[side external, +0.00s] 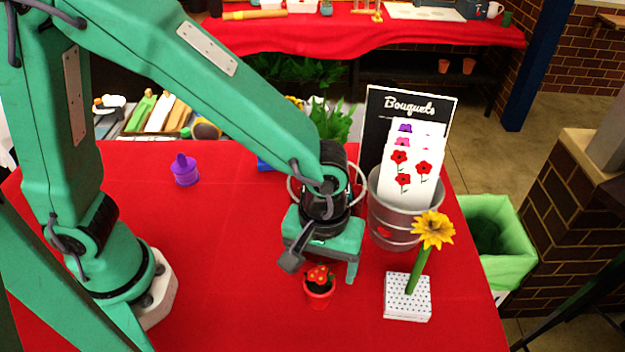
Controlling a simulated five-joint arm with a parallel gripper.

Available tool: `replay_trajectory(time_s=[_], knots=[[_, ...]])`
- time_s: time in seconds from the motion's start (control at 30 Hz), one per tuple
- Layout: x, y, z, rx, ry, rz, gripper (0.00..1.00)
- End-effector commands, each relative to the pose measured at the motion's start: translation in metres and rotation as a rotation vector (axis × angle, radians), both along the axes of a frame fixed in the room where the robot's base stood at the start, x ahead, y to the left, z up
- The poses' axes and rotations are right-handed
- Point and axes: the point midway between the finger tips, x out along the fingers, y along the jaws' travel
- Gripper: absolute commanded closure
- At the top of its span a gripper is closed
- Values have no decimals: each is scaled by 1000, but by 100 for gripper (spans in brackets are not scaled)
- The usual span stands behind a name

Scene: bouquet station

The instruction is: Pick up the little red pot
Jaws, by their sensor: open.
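The little red pot (319,289) stands on the red table, with small red flowers and some green showing at its top. My gripper (321,271) is just above and around the pot in the picture, one finger to its left and one to its right. The jaws are open and nothing is held. The finger on the left looks nearer the camera; I cannot tell whether either finger touches the pot.
A yellow flower (433,230) stands in a white dotted block (407,299) to the right. A metal bucket (392,222) with flower cards and a "Bouquets" board (376,112) stand behind. A purple container (185,172) sits back left. The table (235,300) is clear left of the pot.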

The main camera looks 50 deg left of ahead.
Motion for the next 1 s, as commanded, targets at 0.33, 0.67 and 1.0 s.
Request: replay_trajectory(time_s=[0.33, 0.67, 1.0], knots=[[-1, 0, -11, 0, 0, 0, 24], [-5, 1, -40, 3, 3, -1, 24], [-5, 1, -62, 1, 0, 0, 24]])
